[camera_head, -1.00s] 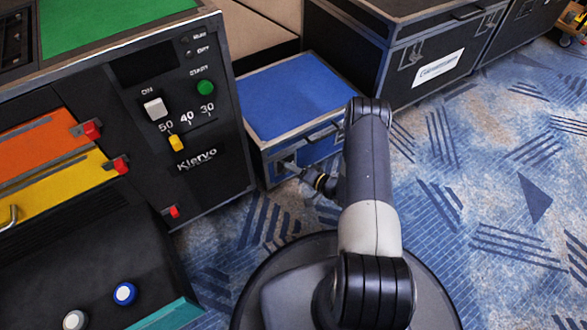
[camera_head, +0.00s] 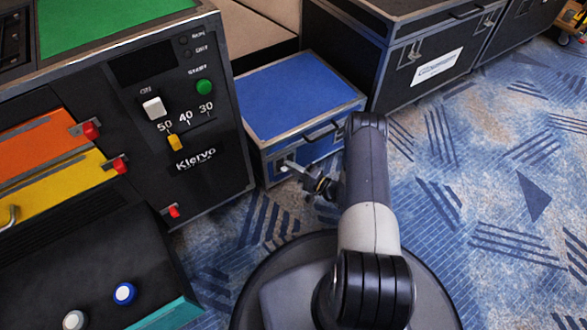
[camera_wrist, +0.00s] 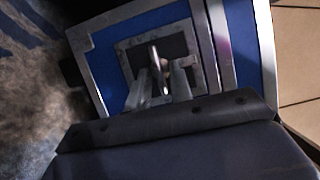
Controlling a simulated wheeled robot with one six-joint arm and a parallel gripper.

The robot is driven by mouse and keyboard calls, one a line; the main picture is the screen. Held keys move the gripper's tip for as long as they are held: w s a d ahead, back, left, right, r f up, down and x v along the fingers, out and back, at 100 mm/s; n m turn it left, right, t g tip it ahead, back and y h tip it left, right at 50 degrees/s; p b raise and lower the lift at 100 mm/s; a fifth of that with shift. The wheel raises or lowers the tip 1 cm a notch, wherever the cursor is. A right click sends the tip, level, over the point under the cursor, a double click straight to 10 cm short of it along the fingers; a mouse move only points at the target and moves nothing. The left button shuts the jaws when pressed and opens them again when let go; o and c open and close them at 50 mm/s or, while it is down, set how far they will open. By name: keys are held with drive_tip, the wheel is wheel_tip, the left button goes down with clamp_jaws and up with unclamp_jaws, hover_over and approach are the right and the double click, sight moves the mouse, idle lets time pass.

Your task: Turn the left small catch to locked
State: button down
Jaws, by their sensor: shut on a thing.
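The left small catch (camera_wrist: 155,58) is a pale metal tab in a square grey recessed plate on the front of a blue case. The case (camera_head: 298,95) stands on the carpet beside the dark control cabinet, and its blue front fills the wrist view (camera_wrist: 117,92). My gripper (camera_wrist: 164,78) has one finger on each side of the catch and is shut on it. In the head view my gripper (camera_head: 287,168) is at the lower left of the case front and mostly hides the catch. I cannot clearly read its locked mark.
A dark cabinet (camera_head: 215,170) with buttons, a yellow slider and red latches stands close on the left. A larger black case (camera_head: 400,85) stands behind on the right. The case handle (camera_head: 325,130) is right of my gripper. Patterned carpet (camera_head: 480,200) is open on the right.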

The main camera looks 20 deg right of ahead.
drive_tip(key=c, duration=1.6)
unclamp_jaws()
drive_tip(key=p+v, duration=0.3)
drive_tip(key=v, duration=0.7)
drive_tip(key=shift+s+d, duration=0.2)
drive_tip(key=shift+d, duration=0.05)
